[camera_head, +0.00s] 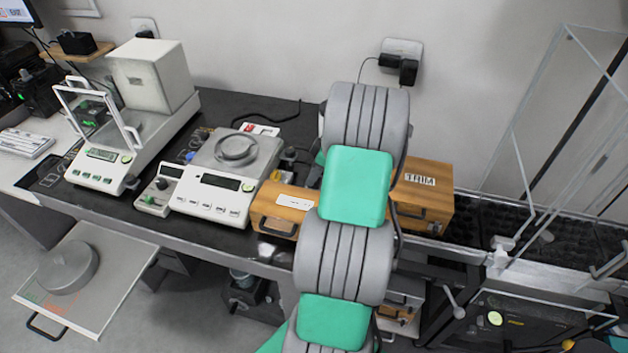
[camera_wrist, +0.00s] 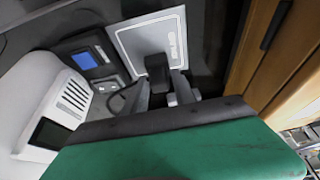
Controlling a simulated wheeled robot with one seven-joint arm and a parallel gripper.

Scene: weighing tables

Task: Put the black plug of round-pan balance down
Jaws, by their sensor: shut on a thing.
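In the wrist view, my gripper (camera_wrist: 162,92) is shut on a small black plug (camera_wrist: 157,67). The plug sits between the grey fingers, over a pale grey plate (camera_wrist: 127,42). I cannot tell whether it touches the plate. The round-pan balance (camera_head: 208,181) stands on the dark bench (camera_head: 110,206) in the head view, a white body with a grey round pan (camera_head: 236,149). My arm blocks the middle of the head view and hides my gripper and the plug there.
A larger white balance (camera_head: 97,168) stands left. A wall outlet (camera_head: 403,46) holds dark plugs. A blue-screened device (camera_wrist: 84,59) and white vented housing (camera_wrist: 62,100) are left of my gripper.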

